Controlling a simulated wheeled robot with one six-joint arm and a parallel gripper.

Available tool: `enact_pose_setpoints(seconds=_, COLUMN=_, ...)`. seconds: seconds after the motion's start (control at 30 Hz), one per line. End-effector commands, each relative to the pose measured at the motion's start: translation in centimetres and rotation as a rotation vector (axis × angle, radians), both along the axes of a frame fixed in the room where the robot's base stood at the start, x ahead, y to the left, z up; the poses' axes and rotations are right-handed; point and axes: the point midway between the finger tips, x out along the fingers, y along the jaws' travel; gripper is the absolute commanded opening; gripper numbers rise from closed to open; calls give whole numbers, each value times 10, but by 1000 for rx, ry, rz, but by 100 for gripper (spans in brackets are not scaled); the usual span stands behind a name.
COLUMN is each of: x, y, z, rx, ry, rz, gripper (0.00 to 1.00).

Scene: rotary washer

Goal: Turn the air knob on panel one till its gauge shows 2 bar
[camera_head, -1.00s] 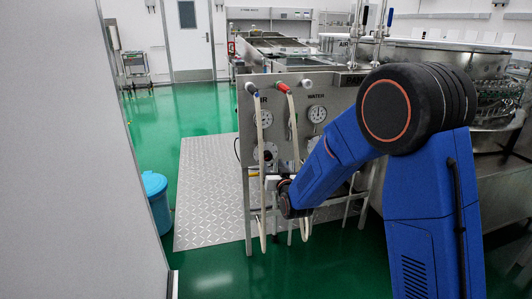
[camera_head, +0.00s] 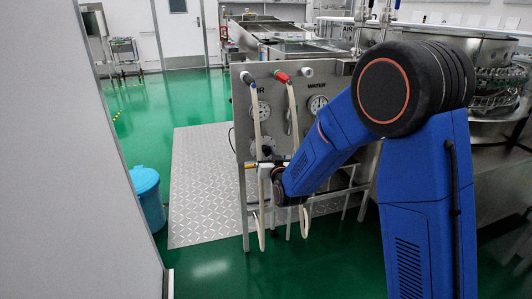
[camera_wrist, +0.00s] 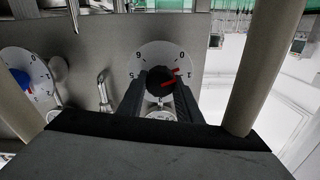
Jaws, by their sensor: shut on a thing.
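The panel (camera_head: 290,73) is a grey metal plate with one gauge under an "AIR" label and one under "WATER". The air gauge (camera_head: 260,111) is partly covered by a hose; its needle is too small to read. The water gauge (camera_head: 317,105) is to its right. In the wrist view, my gripper (camera_wrist: 161,84) is shut on a black knob (camera_wrist: 158,76) with a red pointer, in front of a white numbered dial (camera_wrist: 160,52). The red pointer lies toward the 1. In the head view my gripper (camera_head: 268,172) is low at the panel's front; the knob is hidden there.
A second dial with a blue-marked knob (camera_wrist: 22,78) is at the left in the wrist view, beside a metal tap (camera_wrist: 103,92). Pale hoses (camera_head: 257,130) hang across the panel front. A blue bin (camera_head: 148,197) stands left.

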Motion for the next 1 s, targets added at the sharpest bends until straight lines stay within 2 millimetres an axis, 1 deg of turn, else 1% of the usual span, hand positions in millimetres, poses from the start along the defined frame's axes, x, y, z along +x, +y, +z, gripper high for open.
enact_pose_setpoints(seconds=0.27, x=0, y=0, z=0, rx=13, ry=4, rz=0, gripper=9)
enact_pose_setpoints(seconds=0.47, x=0, y=0, z=0, rx=83, ry=27, rz=0, gripper=9)
enact_pose_setpoints(seconds=0.67, x=0, y=-1, z=0, rx=223, ry=72, rz=0, gripper=9)
enact_pose_setpoints(seconds=1.0, x=1, y=-2, z=-1, rx=528, ry=172, rz=0, gripper=9)
